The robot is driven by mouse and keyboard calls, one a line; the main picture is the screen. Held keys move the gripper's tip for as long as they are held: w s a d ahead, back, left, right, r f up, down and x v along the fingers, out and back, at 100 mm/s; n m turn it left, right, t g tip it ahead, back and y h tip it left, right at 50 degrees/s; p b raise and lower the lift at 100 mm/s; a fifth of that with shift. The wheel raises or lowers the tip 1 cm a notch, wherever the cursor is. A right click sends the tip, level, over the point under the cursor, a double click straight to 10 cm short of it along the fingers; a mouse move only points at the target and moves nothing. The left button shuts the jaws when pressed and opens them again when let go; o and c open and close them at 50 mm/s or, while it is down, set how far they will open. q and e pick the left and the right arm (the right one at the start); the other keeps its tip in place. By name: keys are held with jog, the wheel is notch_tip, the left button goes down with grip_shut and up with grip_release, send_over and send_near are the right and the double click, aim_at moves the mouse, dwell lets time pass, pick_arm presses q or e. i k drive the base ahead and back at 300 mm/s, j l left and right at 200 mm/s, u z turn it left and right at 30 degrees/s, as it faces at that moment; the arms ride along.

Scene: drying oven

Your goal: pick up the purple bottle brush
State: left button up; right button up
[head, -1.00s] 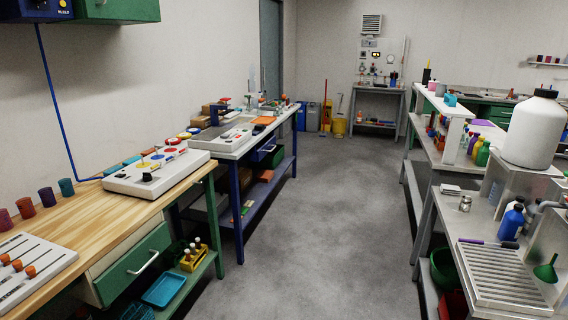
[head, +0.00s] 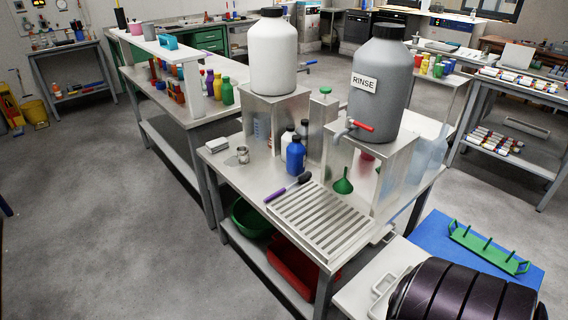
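The purple bottle brush (head: 288,188) lies on the steel bench top (head: 235,174), at the back left edge of the slotted drain rack (head: 316,219). Its purple handle points to the lower left and its dark head to the upper right. A blue bottle (head: 295,156) with a dark cap stands just behind it. Neither of my grippers is in view.
A grey RINSE tank (head: 378,85) and a white tank (head: 272,55) stand on steel stands behind the rack. The floor (head: 130,230) at left is clear.

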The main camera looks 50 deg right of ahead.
aim_at(303, 178)
jog(key=i+z, duration=0.1)
jog(key=i, duration=0.85)
jog(key=i+j+z, duration=0.1)
jog(key=i, duration=0.85)
jog(key=i+z, duration=0.35)
jog(key=i+j+z, duration=0.1)
jog(key=i+z, duration=0.25)
jog(key=i+j+z, duration=0.15)
jog(key=z, duration=0.2)
